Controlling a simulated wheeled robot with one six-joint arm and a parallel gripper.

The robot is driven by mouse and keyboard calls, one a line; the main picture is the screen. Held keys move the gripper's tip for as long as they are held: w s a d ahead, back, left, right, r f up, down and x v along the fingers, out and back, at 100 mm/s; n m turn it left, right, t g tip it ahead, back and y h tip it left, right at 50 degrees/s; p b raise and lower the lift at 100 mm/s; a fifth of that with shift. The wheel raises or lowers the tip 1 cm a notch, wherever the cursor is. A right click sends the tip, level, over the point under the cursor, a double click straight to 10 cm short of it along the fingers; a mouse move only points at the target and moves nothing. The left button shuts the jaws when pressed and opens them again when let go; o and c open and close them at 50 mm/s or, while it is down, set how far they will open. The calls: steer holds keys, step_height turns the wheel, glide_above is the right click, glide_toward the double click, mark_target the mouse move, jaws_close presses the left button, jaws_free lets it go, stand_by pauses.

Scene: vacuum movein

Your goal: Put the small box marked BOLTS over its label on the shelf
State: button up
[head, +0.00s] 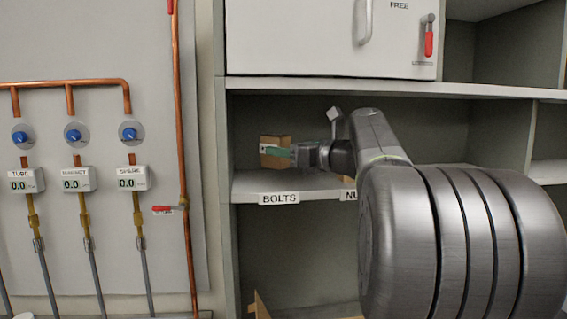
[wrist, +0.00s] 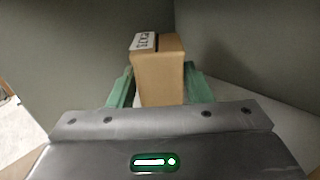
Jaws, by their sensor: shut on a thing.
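A small brown cardboard box (head: 275,152) is at the shelf's left end, above the label reading BOLTS (head: 279,198) on the shelf's front edge. In the wrist view the box (wrist: 161,78) stands upright between my green fingers, with a white tag on its top whose lettering is hard to read. My gripper (head: 291,152) reaches in from the right and is shut on the box. Whether the box's bottom touches the shelf board (head: 250,186) is hard to tell.
A second label (head: 349,195), starting NU, is partly hidden by my arm, with a bit of brown cardboard above it. A closed cabinet door (head: 300,40) is above the shelf. The left side wall (head: 232,130) is close to the box. Copper pipes and gauges are further left.

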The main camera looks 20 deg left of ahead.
mark_target(286, 164)
steer(key=shift+a+f, duration=0.15)
steer(key=shift+f, duration=0.75)
steer(key=shift+a+f, duration=0.1)
steer(key=shift+f, duration=0.8)
steer(key=shift+f, duration=0.15)
steer(key=o, duration=1.2)
steer(key=shift+r, duration=0.2)
steer(key=b+v, duration=0.2)
steer(key=v, duration=1)
steer(key=shift+w+d, duration=0.1)
steer(key=shift+f, duration=0.1)
